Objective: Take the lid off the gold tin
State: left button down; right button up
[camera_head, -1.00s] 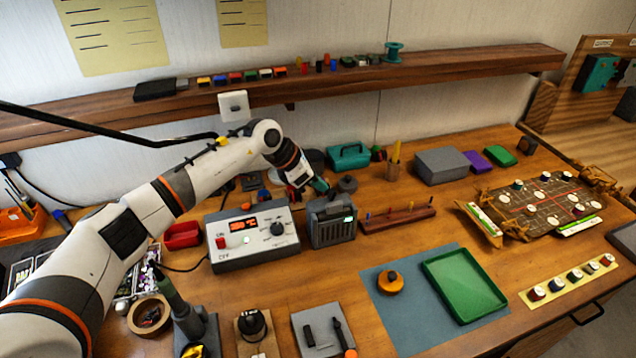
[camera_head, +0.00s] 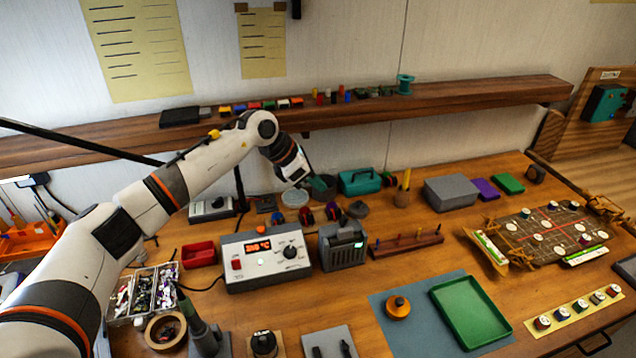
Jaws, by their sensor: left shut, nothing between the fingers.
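A small round orange-gold tin (camera_head: 398,307) stands on the blue-grey mat (camera_head: 420,338), left of the green tray. A darker round part shows on its top; I cannot tell clearly where the lid meets the body. My left gripper (camera_head: 322,188) is shut and empty. It is over the back of the bench, behind the grey vented box and in front of the teal toolbox, well behind and left of the tin. My right gripper is not in view.
A green tray (camera_head: 470,312) lies beside the tin. A grey vented box (camera_head: 342,246), a control unit with a display (camera_head: 266,260) and a peg rack (camera_head: 406,244) stand between my left gripper and the mat. The wooden shelf (camera_head: 400,112) runs along the wall.

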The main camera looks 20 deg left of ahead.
aim_at(399, 307)
jog(key=k+l, duration=0.2)
jog(key=k, duration=0.3)
jog(key=k+l, duration=0.25)
jog(key=k, duration=0.2)
jog(key=k+l, duration=0.2)
jog(key=k, duration=0.3)
